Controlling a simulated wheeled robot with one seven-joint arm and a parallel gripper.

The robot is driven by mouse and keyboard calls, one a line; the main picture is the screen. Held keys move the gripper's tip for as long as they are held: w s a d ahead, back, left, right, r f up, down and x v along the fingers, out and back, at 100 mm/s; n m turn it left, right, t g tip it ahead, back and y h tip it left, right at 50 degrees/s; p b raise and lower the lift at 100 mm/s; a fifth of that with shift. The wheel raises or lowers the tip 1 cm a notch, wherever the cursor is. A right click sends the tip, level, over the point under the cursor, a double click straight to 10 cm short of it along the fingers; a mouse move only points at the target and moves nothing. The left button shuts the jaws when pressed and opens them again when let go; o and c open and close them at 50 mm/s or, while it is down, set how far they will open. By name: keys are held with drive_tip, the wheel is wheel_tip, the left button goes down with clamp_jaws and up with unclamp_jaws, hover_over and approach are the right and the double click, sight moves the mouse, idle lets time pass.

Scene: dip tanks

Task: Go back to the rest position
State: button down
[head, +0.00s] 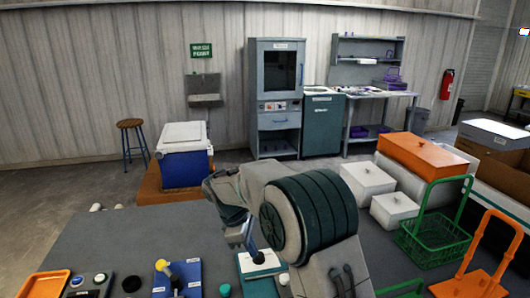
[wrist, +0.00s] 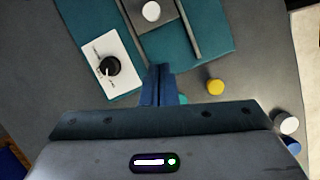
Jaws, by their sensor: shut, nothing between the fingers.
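My gripper (wrist: 158,72) shows in the wrist view with its two blue fingers pressed together and nothing between them. It hangs above the grey worktop, with the tips near the edge of a teal board (wrist: 80,20). In the head view my gripper (head: 250,243) is partly hidden behind my arm, above the worktop (head: 130,225). A white plate with a black knob (wrist: 109,66) lies on the teal board to the left of the fingers, apart from them.
A yellow cap (wrist: 215,87) lies right of the fingers; a teal cap is partly hidden behind them. White boxes (head: 368,180), an orange box (head: 425,157) and a green basket (head: 432,242) stand at the right. An orange tray (head: 44,284) lies front left. The worktop's back left is mostly clear.

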drive_tip(key=s+d+r+m+t+y, duration=0.1)
drive_tip(key=s+d+r+m+y, duration=0.1)
drive_tip(key=s+d+r+m, duration=0.85)
drive_tip(key=s+d+f+m+t+y, duration=0.1)
drive_tip(key=s+d+m, duration=0.2)
drive_tip(key=s, duration=0.5)
drive_tip(key=s+d+f+m+t+y, duration=0.1)
drive_tip(key=s+d+m, duration=0.2)
drive_tip(key=s+d, duration=0.3)
drive_tip(key=shift+s, duration=0.85)
drive_tip(key=shift+f, duration=0.1)
